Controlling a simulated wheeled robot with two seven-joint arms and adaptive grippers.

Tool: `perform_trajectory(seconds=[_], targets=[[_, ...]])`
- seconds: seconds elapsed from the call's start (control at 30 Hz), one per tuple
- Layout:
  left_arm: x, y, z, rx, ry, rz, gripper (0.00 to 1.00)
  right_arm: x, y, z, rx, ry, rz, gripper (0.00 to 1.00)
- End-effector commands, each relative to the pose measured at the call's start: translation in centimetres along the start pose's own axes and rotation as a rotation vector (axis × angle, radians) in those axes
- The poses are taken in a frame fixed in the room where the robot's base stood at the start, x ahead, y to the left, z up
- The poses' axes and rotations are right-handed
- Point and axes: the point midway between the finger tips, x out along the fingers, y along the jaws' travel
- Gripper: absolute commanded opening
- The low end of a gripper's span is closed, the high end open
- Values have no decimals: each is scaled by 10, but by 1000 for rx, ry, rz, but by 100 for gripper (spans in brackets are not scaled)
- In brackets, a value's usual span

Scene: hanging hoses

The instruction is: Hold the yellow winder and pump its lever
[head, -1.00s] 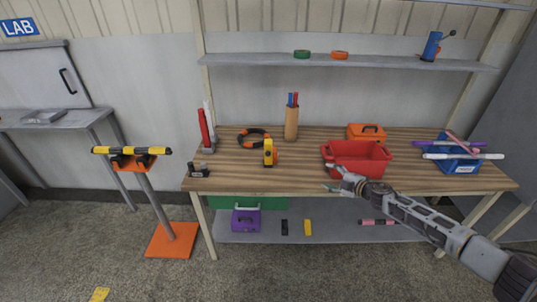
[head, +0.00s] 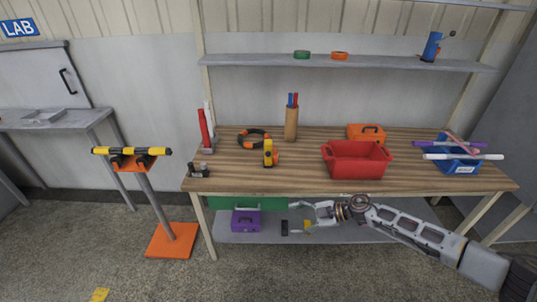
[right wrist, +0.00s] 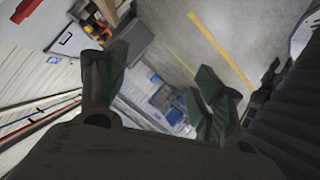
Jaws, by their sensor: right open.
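The yellow winder (head: 269,153) stands upright on the wooden workbench (head: 230,178), near the front edge and left of the middle. It has an orange part low on its right side; its lever is too small to make out. My right gripper (head: 305,218) is in front of the bench, below the top's front edge, lower and to the right of the winder and apart from it. In the right wrist view its green-padded fingers (right wrist: 163,88) are spread with nothing between them. My left gripper is in neither view.
A red bin (head: 356,161) stands right of the winder. A black-and-orange ring (head: 253,138) lies behind it, with a brown holder of rods (head: 291,122) nearby. A small black object (head: 199,171) is at the front left corner. The bench front around the winder is clear.

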Motion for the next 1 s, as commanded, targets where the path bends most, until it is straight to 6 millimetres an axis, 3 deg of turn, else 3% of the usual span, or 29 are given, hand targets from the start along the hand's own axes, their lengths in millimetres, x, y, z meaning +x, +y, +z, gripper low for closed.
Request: perform_trajectory(seconds=[0.37, 1.0], targets=[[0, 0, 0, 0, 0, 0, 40, -2, -30, -7, 251, 15, -139, 68], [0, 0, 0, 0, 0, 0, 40, -3, -36, -10, 436, 9, -169, 68]])
